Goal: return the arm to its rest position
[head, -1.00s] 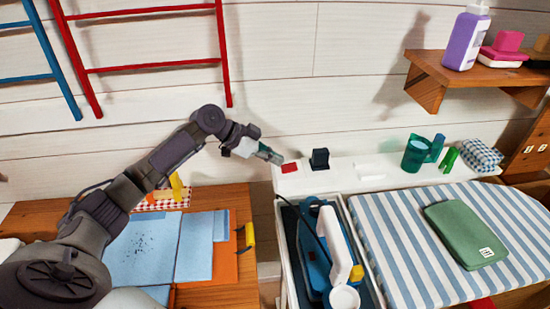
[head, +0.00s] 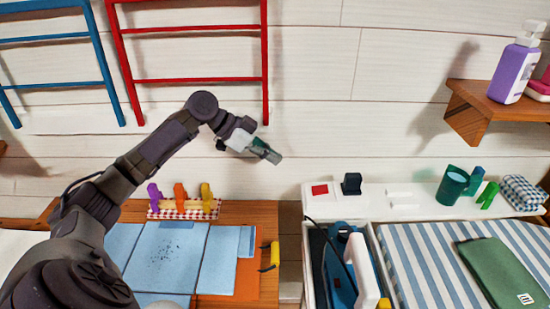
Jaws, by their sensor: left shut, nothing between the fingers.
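My left arm comes in from the left in the head view and reaches up and across the wooden desk. Its gripper (head: 266,152) is shut and empty. It hangs in the air in front of the white plank wall, above the gap between the desk and the white unit. It touches nothing that I can see. My right gripper is not in view.
The wooden desk (head: 240,212) holds blue sheets (head: 218,258), clothespins on a checked cloth (head: 168,214) and a yellow-handled tool (head: 274,254). Right stand a white unit (head: 330,203) with an iron (head: 362,268), a striped board (head: 430,270) and a shelf (head: 472,115). Ladder racks (head: 265,60) hang behind.

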